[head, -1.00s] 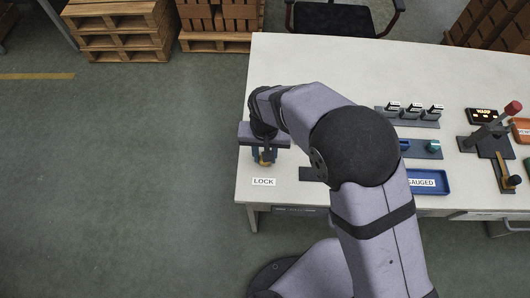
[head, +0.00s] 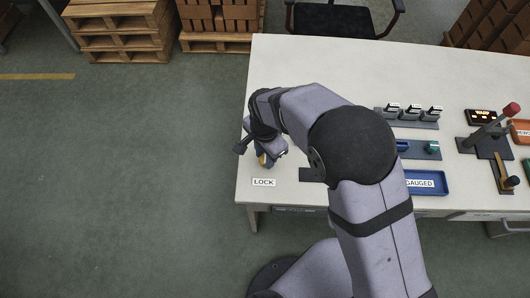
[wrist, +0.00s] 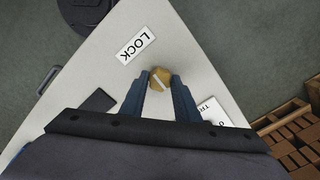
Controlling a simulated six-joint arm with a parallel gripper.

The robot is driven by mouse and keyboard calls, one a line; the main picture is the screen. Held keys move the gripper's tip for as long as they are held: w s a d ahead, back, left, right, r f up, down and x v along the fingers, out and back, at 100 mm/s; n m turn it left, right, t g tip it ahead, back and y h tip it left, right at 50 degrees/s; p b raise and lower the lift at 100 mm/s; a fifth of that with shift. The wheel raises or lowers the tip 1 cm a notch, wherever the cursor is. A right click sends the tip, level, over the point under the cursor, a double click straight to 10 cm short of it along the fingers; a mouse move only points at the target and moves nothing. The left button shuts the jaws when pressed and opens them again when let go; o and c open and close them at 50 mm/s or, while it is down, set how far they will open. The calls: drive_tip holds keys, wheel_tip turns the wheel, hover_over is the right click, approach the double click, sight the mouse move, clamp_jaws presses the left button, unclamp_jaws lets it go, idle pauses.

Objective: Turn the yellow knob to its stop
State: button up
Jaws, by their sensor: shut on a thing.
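The yellow knob (wrist: 160,77) sits between the fingertips of my gripper (wrist: 161,85) in the wrist view, with a pale line across its top. The gripper is shut on it. In the head view my gripper (head: 264,160) is over the left front of the table, just behind the LOCK label (head: 264,182). The knob is mostly hidden there by the gripper, with only a bit of yellow showing. The LOCK label also shows in the wrist view (wrist: 135,45), above and left of the knob.
On the white table (head: 330,60), a blue GAUGED tray (head: 428,193), a row of switches (head: 410,115) and a red-handled lever (head: 512,108) stand to the right. A dark plate (head: 310,174) lies near the front edge. The table's back left is clear.

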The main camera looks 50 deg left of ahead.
drive_tip(key=shift+m, duration=0.4)
drive_tip(key=o, duration=1)
drive_tip(key=shift+o, duration=0.2)
drive_tip(key=shift+r, duration=0.1)
drive_tip(key=shift+r+b, duration=0.65)
drive_tip(key=shift+r, duration=3)
